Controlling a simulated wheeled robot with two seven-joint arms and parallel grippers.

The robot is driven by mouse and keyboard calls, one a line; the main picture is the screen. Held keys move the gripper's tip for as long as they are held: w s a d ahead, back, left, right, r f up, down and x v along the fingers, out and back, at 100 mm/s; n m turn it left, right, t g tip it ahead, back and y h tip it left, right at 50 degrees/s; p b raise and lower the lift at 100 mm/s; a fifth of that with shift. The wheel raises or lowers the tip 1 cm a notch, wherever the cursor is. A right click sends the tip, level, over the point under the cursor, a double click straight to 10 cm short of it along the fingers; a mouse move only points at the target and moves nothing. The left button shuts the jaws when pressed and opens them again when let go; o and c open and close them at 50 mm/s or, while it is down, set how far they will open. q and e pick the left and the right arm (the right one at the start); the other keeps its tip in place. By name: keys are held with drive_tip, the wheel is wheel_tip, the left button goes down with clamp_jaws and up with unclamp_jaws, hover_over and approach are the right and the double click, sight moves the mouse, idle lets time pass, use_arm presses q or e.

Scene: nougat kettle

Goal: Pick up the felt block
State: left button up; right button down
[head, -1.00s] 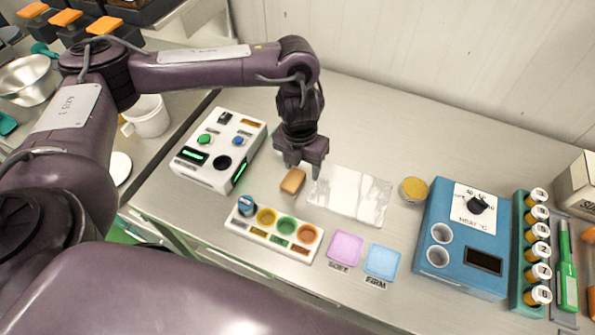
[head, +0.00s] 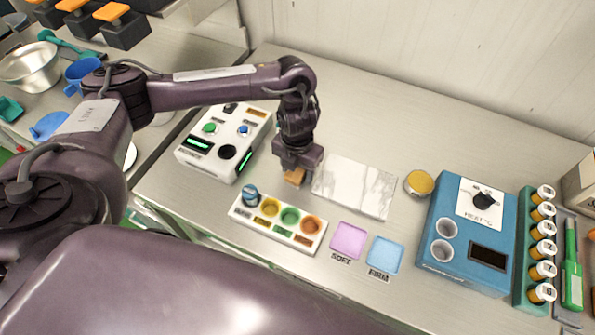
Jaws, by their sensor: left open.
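The felt block (head: 294,178) is a small tan-orange block on the steel counter, between the white control box and the marble slab. My left gripper (head: 296,172) comes down over it from above, with its fingers at the block. The gripper is open and hides the upper part of the block. I cannot tell whether the fingers touch it. My right gripper is not in view.
A white tray with coloured cups (head: 279,222) stands just in front of the block. The marble slab (head: 354,187) lies to the right, the white control box (head: 224,142) to the left. Pink (head: 348,240) and blue (head: 385,254) pads and a blue heater box (head: 468,240) are further right.

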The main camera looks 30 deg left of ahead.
sight(298, 169)
use_arm(q)
drive_tip(key=shift+c, duration=0.4)
drive_tip(key=c, duration=0.7)
drive_tip(key=shift+r, duration=0.1)
wheel_tip(298, 169, up, 20)
drive_tip(key=p, duration=0.3)
drive_tip(key=o, duration=0.4)
drive_tip(key=shift+c, duration=1.4)
